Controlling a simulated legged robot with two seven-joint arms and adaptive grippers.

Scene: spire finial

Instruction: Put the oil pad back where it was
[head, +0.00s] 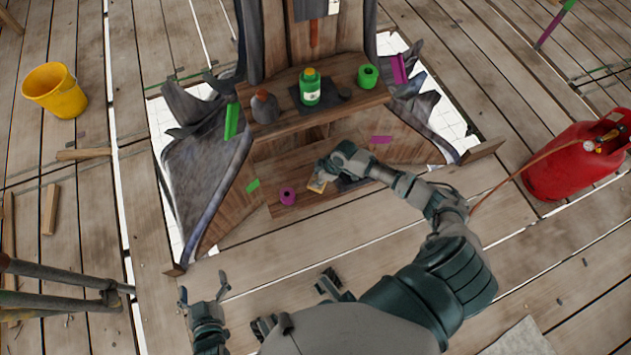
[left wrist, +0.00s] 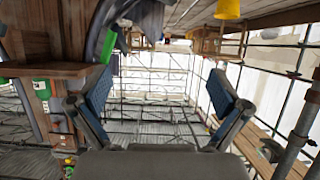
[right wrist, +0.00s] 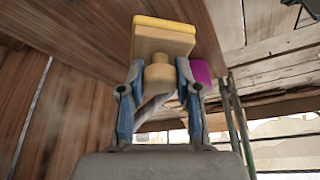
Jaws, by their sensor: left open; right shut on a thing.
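The oil pad, a tan wooden block with a yellow layer and a round knob, shows in the right wrist view (right wrist: 163,40) and as a small tan piece in the head view (head: 317,185). My right gripper (right wrist: 160,78) is shut on its knob. In the head view my right gripper (head: 324,171) is low over the lower shelf (head: 318,199); I cannot tell whether the pad touches the shelf. A dark mat (head: 348,184) lies to the pad's right, partly hidden by my arm. My left gripper (head: 203,291) is open and empty, away from the shelves; its fingers also show in the left wrist view (left wrist: 155,98).
A magenta roll (head: 288,196) stands left of the pad. A red gas cylinder (head: 562,162) stands right, a yellow bucket (head: 55,90) far left. Grey cloth drapes the sides.

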